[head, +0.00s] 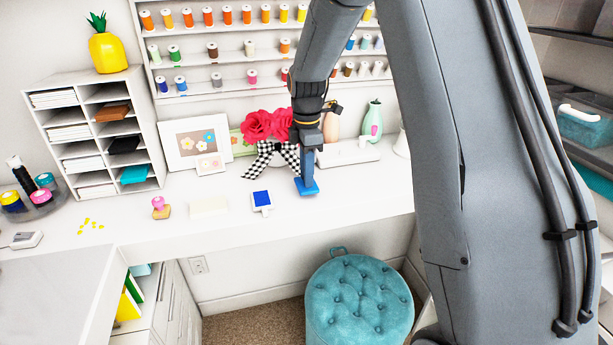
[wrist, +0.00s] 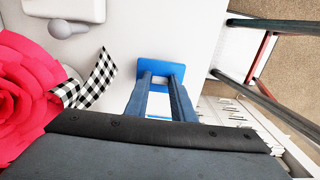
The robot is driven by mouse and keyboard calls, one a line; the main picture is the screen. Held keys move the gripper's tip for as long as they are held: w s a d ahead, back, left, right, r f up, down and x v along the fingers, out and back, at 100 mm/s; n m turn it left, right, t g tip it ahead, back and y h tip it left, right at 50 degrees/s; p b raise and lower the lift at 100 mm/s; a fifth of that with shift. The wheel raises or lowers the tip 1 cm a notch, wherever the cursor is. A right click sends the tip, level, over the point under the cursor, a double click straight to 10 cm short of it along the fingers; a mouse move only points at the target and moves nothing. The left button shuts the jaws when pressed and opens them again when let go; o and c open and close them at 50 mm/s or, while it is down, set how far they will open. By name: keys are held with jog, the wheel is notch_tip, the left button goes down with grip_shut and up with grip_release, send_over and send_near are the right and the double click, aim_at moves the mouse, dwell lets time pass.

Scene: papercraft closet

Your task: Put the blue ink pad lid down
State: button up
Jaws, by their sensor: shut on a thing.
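The blue ink pad lid (head: 309,188) is at the tips of my gripper (head: 307,180), at or just above the white desk top. In the wrist view the lid (wrist: 160,68) is a flat blue piece, and both fingers of my gripper (wrist: 160,82) are shut on it. I cannot tell whether the lid touches the desk. The ink pad (head: 262,200), a white base with a blue pad, lies open on the desk to the left of the lid.
A checkered bow (head: 272,158) and red flowers (head: 268,124) stand close behind. A pink-topped stamp (head: 160,207) and a pale block (head: 208,208) lie to the left. The front edge of the desk (head: 330,217) is near, with a teal stool (head: 358,300) below.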

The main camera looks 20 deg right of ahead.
jog(key=shift+f, duration=0.85)
jog(key=o, duration=1)
jog(key=shift+f, duration=0.1)
notch_tip(320, 180, up, 12)
jog(key=b, duration=0.4)
jog(key=s+f+m, duration=0.4)
jog(key=s+m, duration=0.2)
jog(key=s, duration=0.2)
jog(key=s+f+m+t, duration=0.1)
jog(key=s+f+m, duration=0.3)
jog(key=s+m, duration=0.2)
jog(key=s+f+m, duration=0.4)
jog(key=s+m, duration=0.2)
jog(key=s, duration=0.5)
jog(key=shift+s+a+f, duration=0.1)
jog(key=shift+f, duration=0.3)
